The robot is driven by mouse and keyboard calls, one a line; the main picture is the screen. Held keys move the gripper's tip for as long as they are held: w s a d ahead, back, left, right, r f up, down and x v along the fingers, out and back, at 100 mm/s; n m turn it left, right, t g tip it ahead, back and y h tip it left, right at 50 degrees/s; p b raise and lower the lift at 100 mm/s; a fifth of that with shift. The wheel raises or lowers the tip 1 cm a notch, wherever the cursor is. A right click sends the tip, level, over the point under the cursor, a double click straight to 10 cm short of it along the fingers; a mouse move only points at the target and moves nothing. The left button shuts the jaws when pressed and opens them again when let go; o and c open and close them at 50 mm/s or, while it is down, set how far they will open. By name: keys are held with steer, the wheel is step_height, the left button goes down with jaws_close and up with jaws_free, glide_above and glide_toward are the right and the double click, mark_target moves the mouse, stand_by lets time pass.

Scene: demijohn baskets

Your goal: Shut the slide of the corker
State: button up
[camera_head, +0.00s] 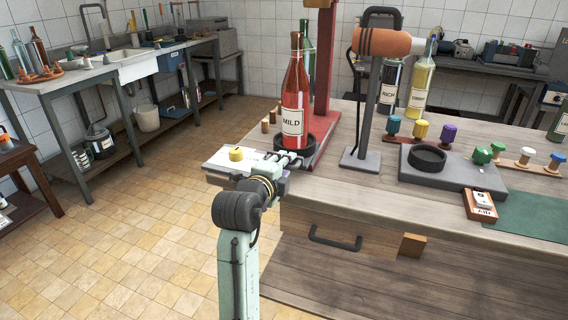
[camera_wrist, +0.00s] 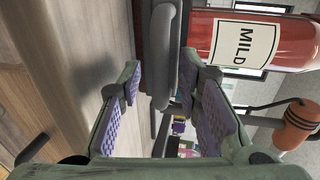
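The corker is the red frame (camera_head: 328,60) near the left end of the bench, with a dark ring (camera_head: 326,124) on its red base. A red bottle labelled MILD (camera_head: 294,98) stands upright in the ring; it also shows in the wrist view (camera_wrist: 250,42). My gripper (camera_head: 290,160) is low in front of the ring and bottle. In the wrist view my gripper (camera_wrist: 170,82) is open, with its purple pads apart. A grey rounded bar (camera_wrist: 165,55) lies ahead between the fingertips, apparently not gripped. I cannot tell for certain which part is the slide.
A pale board (camera_head: 218,164) with a yellow knob (camera_head: 236,154) lies left of my gripper. A stand with an orange head (camera_head: 381,42) is right of the corker. A drawer (camera_head: 340,228) with a dark handle is below the bench top. Open bench lies right of the gripper.

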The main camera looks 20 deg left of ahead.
jaws_close()
stand_by(0.4)
stand_by(0.5)
